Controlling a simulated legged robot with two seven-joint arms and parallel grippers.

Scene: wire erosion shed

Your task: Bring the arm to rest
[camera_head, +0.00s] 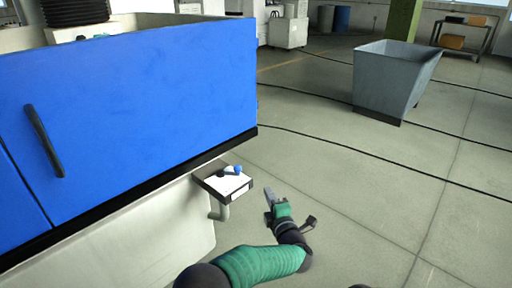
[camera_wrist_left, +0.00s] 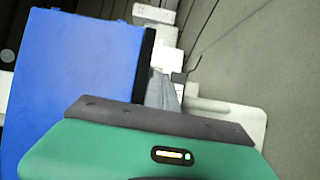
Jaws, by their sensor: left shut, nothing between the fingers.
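My left arm, green and black, reaches in from the bottom of the head view. Its gripper (camera_head: 268,192) is shut and empty, held over open floor just right of a small shelf (camera_head: 243,190). In the left wrist view the closed grey fingers (camera_wrist_left: 161,88) stick out beyond the green gripper body. The shelf has a white top and juts from the front of a machine with a blue door (camera_head: 130,105). A small blue and black item (camera_head: 237,170) lies on the shelf, apart from the gripper. My right gripper is not in view.
A black door handle (camera_head: 44,140) stands out from the blue door. A bent pipe (camera_head: 220,208) hangs below the shelf. A grey tapered bin (camera_head: 392,78) stands at the right. Dark cables (camera_head: 350,147) cross the concrete floor, which is otherwise clear right of the gripper.

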